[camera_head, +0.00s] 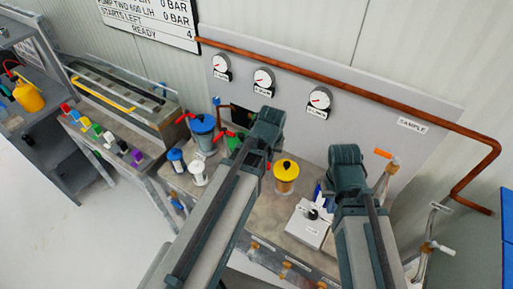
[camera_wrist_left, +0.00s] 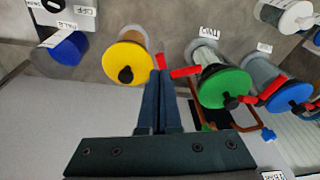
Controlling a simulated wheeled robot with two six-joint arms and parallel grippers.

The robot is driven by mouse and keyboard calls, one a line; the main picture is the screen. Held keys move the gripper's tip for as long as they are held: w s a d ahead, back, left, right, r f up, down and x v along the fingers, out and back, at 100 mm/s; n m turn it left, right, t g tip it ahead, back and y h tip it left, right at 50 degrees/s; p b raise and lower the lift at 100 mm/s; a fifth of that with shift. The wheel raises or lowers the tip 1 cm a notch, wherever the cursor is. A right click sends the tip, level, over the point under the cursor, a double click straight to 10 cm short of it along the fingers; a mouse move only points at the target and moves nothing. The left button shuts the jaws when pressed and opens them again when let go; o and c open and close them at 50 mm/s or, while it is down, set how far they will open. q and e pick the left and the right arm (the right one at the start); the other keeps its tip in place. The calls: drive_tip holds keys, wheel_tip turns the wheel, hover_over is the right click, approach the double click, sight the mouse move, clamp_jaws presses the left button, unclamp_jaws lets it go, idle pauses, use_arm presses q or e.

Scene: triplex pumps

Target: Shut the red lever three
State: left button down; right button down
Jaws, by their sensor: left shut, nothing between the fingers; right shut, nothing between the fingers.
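My left gripper (camera_wrist_left: 160,75) is shut and empty in the left wrist view, its tips between a yellow-capped pump (camera_wrist_left: 120,62) and a green-capped pump (camera_wrist_left: 222,85). A red lever (camera_wrist_left: 184,72) lies just right of the tips, very close; I cannot tell if they touch. Another red lever (camera_wrist_left: 247,99) is at the green cap, and one more (camera_wrist_left: 272,88) is by the blue-capped pump (camera_wrist_left: 290,95).
Gauges (camera_head: 263,78) and a copper pipe (camera_head: 380,92) are on the back panel. A side bench (camera_head: 110,150) with coloured blocks is at the left.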

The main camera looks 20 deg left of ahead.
use_arm(q)
drive_tip(key=w+a+r+n+t, duration=0.1)
drive_tip(key=w+a+r+n, duration=0.15)
drive_tip(key=a, duration=0.45)
drive_tip(key=w+b+x, duration=0.1)
drive_tip(key=b+x, duration=0.7)
drive_tip(key=x, duration=0.2)
drive_tip(key=shift+d+f+b, duration=0.15)
drive_tip(key=shift+d+b, duration=0.05)
drive_tip(key=shift+b, duration=0.2)
drive_tip(key=shift+s+d, duration=0.1)
drive_tip(key=shift+s+n, duration=0.1)
drive_tip(key=shift+n, duration=0.15)
